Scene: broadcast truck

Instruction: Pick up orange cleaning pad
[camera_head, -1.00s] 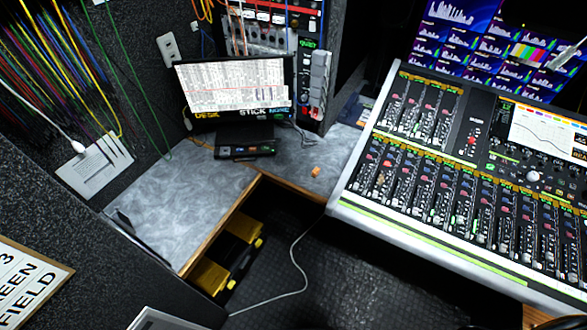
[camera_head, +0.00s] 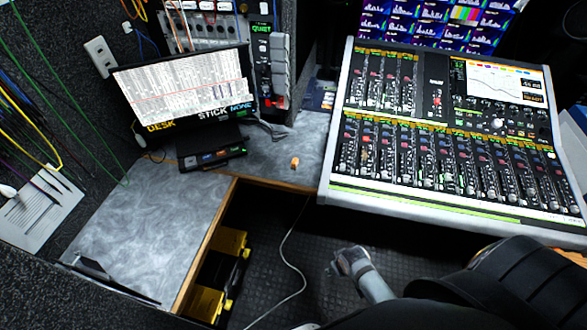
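A small orange block (camera_head: 295,162), which looks like the orange cleaning pad, lies on the grey desktop between the monitor and the mixing console. Nothing touches it. My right arm comes in from the lower right. My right gripper (camera_head: 342,264) hangs over the dark floor, in front of the desk edge and well below the orange block in the picture. Its fingers are small and dark, so I cannot tell whether they are open or shut. My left gripper is not in view.
The mixing console (camera_head: 440,190) stands just right of the orange block. A monitor (camera_head: 185,85) and a small black box (camera_head: 212,157) are left of it. A pale cable (camera_head: 292,262) runs over the floor. Yellow-and-black cases (camera_head: 228,242) sit under the desk.

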